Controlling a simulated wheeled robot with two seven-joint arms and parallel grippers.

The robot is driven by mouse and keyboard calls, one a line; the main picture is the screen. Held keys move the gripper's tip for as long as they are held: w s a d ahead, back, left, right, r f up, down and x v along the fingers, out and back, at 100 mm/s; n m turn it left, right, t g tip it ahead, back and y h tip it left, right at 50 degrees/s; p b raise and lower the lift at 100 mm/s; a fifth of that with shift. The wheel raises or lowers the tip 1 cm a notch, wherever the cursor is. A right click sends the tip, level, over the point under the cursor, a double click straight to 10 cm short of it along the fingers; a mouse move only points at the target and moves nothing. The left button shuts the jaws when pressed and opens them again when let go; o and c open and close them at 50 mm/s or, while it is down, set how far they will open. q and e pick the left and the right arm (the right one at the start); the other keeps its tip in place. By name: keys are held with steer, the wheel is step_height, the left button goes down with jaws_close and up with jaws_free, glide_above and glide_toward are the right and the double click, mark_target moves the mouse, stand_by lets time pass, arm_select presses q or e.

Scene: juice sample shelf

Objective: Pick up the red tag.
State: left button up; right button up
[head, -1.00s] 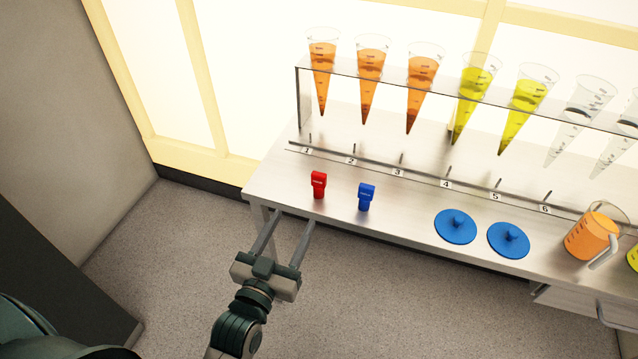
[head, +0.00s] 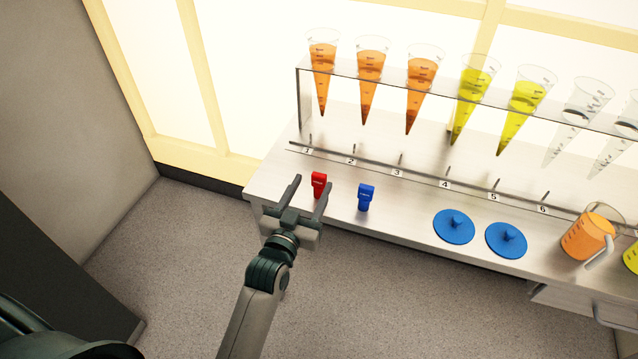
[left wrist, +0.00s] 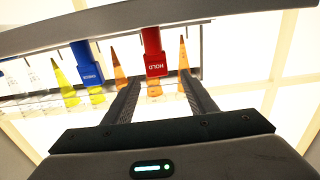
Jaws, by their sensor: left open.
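The red tag (head: 319,184) stands upright on the bench near its left end. In the left wrist view the red tag (left wrist: 154,58) bears the word HOLD and shows between the finger lines. My left gripper (head: 312,185) is open, with one finger on each side of the red tag in the head view. I cannot tell whether a finger touches it. A blue tag (head: 365,197) stands just right of the right finger; it also shows in the left wrist view (left wrist: 87,62). My right gripper is not in view.
Behind the tags runs a numbered rail (head: 400,172) with hooks. Cone glasses (head: 369,75) of orange and yellow liquid hang in a rack above. Two blue lids (head: 454,227) and an orange jug (head: 587,236) stand to the right. The bench's front edge lies under my gripper.

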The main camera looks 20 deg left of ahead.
mark_target(318, 178)
steer(key=shift+w+d, duration=0.1)
steer(key=shift+d, duration=0.1)
arm_select(q)
steer(key=shift+w+d, duration=0.15)
steer(key=shift+w, duration=0.5)
steer(key=w, duration=0.3)
steer(key=shift+d+f+p, duration=0.1)
steer(key=shift+d+p, duration=0.05)
steer(key=shift+p, duration=0.25)
steer(key=shift+w, duration=0.35)
arm_select(e)
steer(key=shift+w+a+r+t, duration=0.4)
steer(key=shift+w+a, duration=0.2)
steer(key=shift+d, duration=0.1)
